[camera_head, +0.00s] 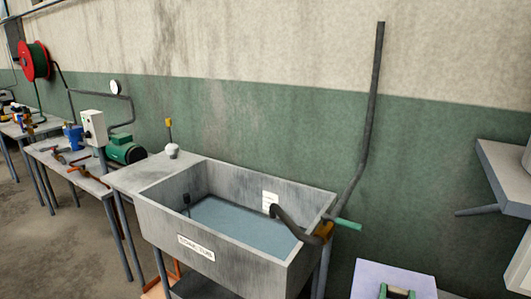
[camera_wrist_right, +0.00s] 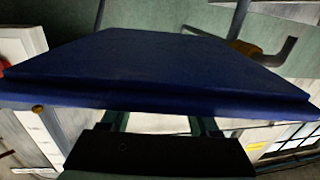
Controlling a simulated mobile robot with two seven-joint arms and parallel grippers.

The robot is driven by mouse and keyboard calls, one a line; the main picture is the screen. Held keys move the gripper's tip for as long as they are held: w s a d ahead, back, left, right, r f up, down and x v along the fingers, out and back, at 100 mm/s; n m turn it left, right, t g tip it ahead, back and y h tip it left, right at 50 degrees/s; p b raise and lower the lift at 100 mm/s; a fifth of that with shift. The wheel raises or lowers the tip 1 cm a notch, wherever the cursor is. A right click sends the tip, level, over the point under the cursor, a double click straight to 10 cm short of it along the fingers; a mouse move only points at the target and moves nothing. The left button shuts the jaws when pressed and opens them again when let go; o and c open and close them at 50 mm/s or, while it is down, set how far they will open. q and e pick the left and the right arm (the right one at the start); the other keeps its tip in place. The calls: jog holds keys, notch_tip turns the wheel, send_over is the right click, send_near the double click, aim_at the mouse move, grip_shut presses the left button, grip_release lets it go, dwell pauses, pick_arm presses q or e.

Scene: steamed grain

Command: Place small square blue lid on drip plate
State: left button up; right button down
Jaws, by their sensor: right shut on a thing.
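The small square blue lid shows as a pale lilac square (camera_head: 372,274) at the bottom right of the head view, cut off by the lower edge. In the right wrist view it is a wide dark blue slab (camera_wrist_right: 165,70) across the picture. My right gripper (camera_head: 397,292) is shut on the lid. Its green fingers also show below the slab in the right wrist view (camera_wrist_right: 160,124). The lid is held in front of and to the right of the sink. I cannot make out the drip plate for sure. My left gripper is not in view.
A grey sink (camera_head: 160,218) with water stands against the wall, with a dark hose (camera_head: 285,220) and a green-handled valve (camera_head: 346,224) at its right. A table (camera_head: 52,155) with a pump (camera_head: 122,150) is further left. A grey surface (camera_head: 500,165) juts in at the right.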

aim_at(391, 293)
jog(key=s+a+r+n+t+y, duration=0.1)
jog(key=s+a+r+n+y, duration=0.3)
jog(key=s+a+r+y, duration=0.2)
jog(key=s+a+y, duration=0.1)
jog(key=s+a, duration=0.1)
jog(key=a, duration=0.1)
jog(key=shift+s+r+n+t, duration=0.25)
jog(key=shift+r+n+t, duration=0.05)
jog(key=shift+r+n, duration=0.1)
jog(key=shift+a, duration=0.15)
jog(key=shift+w, duration=0.1)
jog(key=w+d+f+m+h, duration=0.1)
jog(key=w+d, duration=0.1)
jog(key=w+d+f+m+h, duration=0.1)
jog(key=w+d+h, duration=0.1)
jog(key=w+d+m+h, duration=0.1)
jog(key=w+d, duration=0.1)
jog(key=shift+w+f+h, duration=0.3)
jog(key=shift+f, duration=0.1)
jog(key=w+d+f+m+h, duration=0.1)
jog(key=w+d+f+m+g+h, duration=0.1)
jog(key=d+f, duration=0.1)
jog(key=shift+w+d+g+h, duration=0.2)
jog(key=shift+w+g+h, duration=0.1)
jog(key=shift+w, duration=0.1)
notch_tip(391, 293, down, 9)
jog(key=w+d+m+g+h, duration=0.2)
jog(key=h, duration=0.1)
jog(key=shift+w, duration=0.2)
